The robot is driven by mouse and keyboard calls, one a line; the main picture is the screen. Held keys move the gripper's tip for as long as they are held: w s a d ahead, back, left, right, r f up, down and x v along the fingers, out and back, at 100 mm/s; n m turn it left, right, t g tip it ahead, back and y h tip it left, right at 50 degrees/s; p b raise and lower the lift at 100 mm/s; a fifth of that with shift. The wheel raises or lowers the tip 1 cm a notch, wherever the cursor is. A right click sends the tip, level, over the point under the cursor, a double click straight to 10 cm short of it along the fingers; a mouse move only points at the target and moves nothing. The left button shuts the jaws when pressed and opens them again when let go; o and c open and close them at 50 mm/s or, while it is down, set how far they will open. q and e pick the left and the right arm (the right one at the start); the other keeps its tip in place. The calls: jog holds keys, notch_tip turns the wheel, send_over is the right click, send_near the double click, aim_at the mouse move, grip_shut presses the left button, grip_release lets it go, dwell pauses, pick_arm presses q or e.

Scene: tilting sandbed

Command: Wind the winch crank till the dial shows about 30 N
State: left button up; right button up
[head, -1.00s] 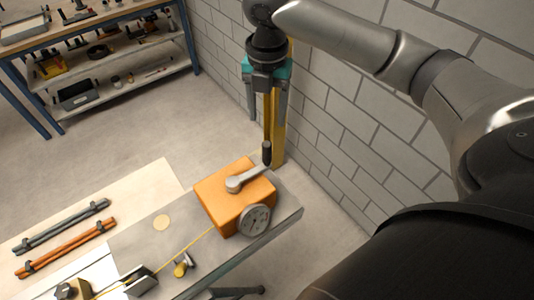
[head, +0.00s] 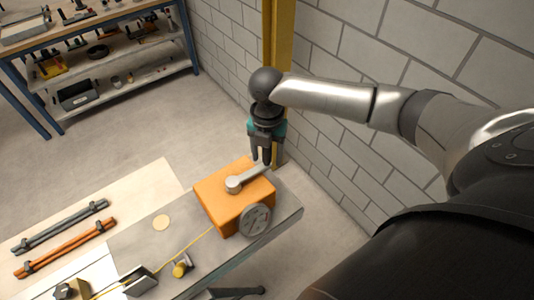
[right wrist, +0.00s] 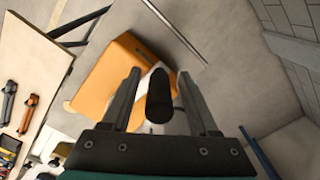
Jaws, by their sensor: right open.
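The orange winch box (head: 230,200) sits on the grey metal bench plate. Its grey crank arm (head: 246,180) lies on top and points to the upper right. The round grey dial (head: 255,220) is on its front side; its reading is too small to tell. My right gripper (head: 267,160) is above the crank's outer end, pointing down. In the right wrist view the black crank handle (right wrist: 159,96) stands between the two open fingers (right wrist: 160,100), with gaps on both sides. A yellow line (head: 195,242) runs from the box to the lower left. My left gripper is not in view.
A block wall (head: 350,150) and a yellow post (head: 277,40) stand close behind my right arm. A grey bar (head: 61,227) and an orange bar (head: 65,248) lie on the pale board at left. A small brass fitting (head: 181,269) stands near the line. A tool shelf is at the back left.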

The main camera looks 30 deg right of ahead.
grip_shut()
dwell(0.4)
dwell(1.0)
